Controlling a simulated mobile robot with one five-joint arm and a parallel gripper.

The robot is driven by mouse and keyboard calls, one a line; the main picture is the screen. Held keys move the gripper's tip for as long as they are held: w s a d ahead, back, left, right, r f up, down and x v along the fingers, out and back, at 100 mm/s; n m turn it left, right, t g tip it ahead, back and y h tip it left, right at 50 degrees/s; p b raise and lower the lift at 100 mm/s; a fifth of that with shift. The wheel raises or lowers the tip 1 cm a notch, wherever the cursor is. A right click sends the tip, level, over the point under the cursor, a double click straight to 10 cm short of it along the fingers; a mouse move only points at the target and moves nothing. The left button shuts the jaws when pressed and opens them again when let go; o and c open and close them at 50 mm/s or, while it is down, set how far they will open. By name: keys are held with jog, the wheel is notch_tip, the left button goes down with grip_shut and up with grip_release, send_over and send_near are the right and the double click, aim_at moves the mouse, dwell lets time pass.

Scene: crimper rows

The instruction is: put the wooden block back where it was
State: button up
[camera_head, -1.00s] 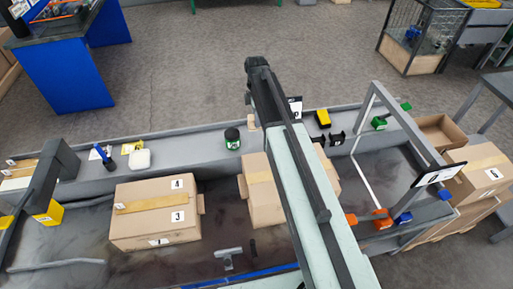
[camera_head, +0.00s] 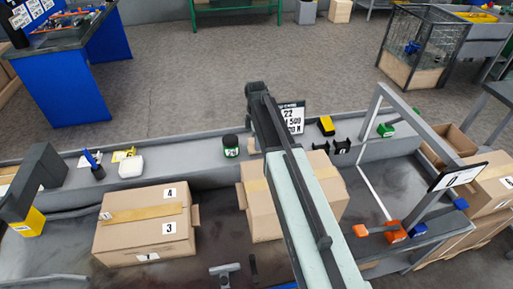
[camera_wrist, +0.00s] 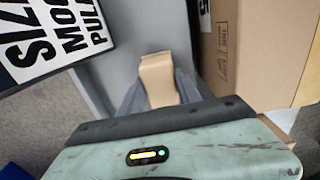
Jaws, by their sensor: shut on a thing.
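The wooden block (camera_wrist: 158,78) is pale tan and sits between the two grey fingers of my gripper (camera_wrist: 160,92) in the wrist view. The gripper is shut on it. Behind the block is a grey surface; I cannot tell whether the block touches it. In the head view a small tan piece, seemingly the block (camera_head: 251,144), shows just left of my arm, near the grey ledge (camera_head: 190,154). My arm hides the fingers there.
A cardboard box (camera_wrist: 265,50) stands close right of the block in the wrist view, and a printed sign (camera_wrist: 50,40) is at left. In the head view, a green-and-black jar (camera_head: 230,146) stands left of the block. Another cardboard box (camera_head: 147,225) lies left.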

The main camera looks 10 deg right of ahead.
jog(key=shift+f, duration=0.3)
jog(key=o, duration=1.2)
jog(key=shift+r, duration=0.1)
notch_tip(320, 180, up, 12)
jog(key=r+p, duration=0.1)
jog(key=p, duration=1.2)
jog(key=s+m, duration=1.8)
jog(key=s, duration=0.1)
jog(key=shift+s+a+f, duration=0.15)
jog(key=shift+s+f, duration=0.15)
jog(key=shift+f, duration=0.1)
